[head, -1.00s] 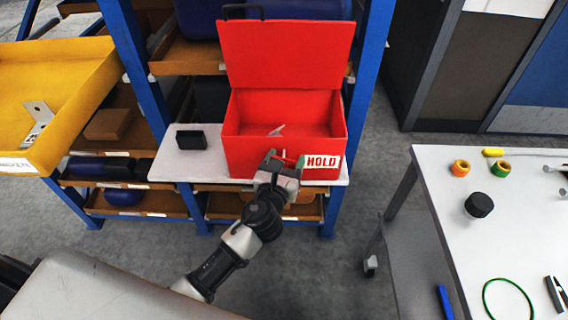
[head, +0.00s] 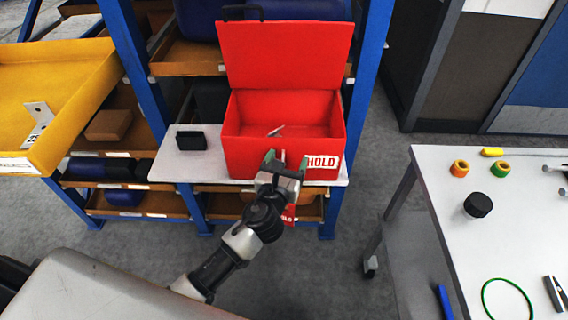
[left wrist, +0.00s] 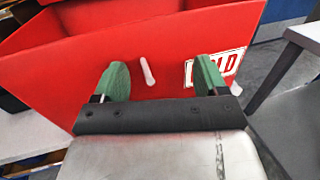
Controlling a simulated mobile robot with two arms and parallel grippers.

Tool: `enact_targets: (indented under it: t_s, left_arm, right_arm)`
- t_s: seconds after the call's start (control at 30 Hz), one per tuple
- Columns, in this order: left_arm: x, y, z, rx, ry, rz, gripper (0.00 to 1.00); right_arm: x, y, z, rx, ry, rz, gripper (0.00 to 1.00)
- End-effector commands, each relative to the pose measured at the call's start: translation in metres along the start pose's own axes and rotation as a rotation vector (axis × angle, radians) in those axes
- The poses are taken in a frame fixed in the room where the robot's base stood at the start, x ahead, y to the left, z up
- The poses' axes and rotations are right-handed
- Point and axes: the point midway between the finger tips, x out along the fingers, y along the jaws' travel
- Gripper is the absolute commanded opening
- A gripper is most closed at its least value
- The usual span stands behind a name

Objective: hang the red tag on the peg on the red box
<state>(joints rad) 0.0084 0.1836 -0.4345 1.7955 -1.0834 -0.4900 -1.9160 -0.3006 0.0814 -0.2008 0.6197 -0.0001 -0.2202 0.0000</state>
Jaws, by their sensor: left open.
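The red box (head: 240,155) stands on a shelf board with its lid up and a white HOLD label (head: 323,162) on its front. In the left wrist view a short pale peg (left wrist: 147,70) sticks out of the box front (left wrist: 105,55). My left gripper (head: 286,161) is open at the box front. Its green fingers (left wrist: 161,80) stand apart on either side of the peg, with nothing seen between them but peg and box. The red tag (head: 289,214) shows below the fingers, lower than the shelf edge and away from the peg. What supports it is unclear. My right gripper is out of view.
A black block (head: 191,140) stands on the pale shelf board (head: 190,170) left of the box. Blue rack posts (head: 362,100) flank the shelf. A yellow tray (head: 60,130) is at the left. A white table (head: 440,175) with small items is at the right.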

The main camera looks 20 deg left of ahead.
Motion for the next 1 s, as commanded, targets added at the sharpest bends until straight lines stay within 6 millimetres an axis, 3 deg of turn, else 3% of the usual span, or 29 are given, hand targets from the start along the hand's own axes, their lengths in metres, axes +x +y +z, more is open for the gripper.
enact_targets:
  t_s: [0.03,0.37,0.57,0.83,1.0]
  left_arm:
    - [0.009,0.014,0.004,0.010,-0.011,0.029,0.93]
    - [0.004,0.014,0.004,0.011,-0.011,0.029,0.93]
    - [-0.028,0.011,0.003,0.012,-0.012,0.026,0.93]
    - [-0.091,0.001,0.005,0.010,-0.016,0.013,0.93]
    - [-0.117,-0.003,0.007,0.009,-0.020,0.007,0.93]
  right_arm:
    - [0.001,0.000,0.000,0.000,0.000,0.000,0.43]
    - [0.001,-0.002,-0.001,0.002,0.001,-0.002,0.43]
    - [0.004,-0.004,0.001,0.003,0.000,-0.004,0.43]
    - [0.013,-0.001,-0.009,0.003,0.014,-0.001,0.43]
    - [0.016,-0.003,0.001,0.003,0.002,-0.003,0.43]
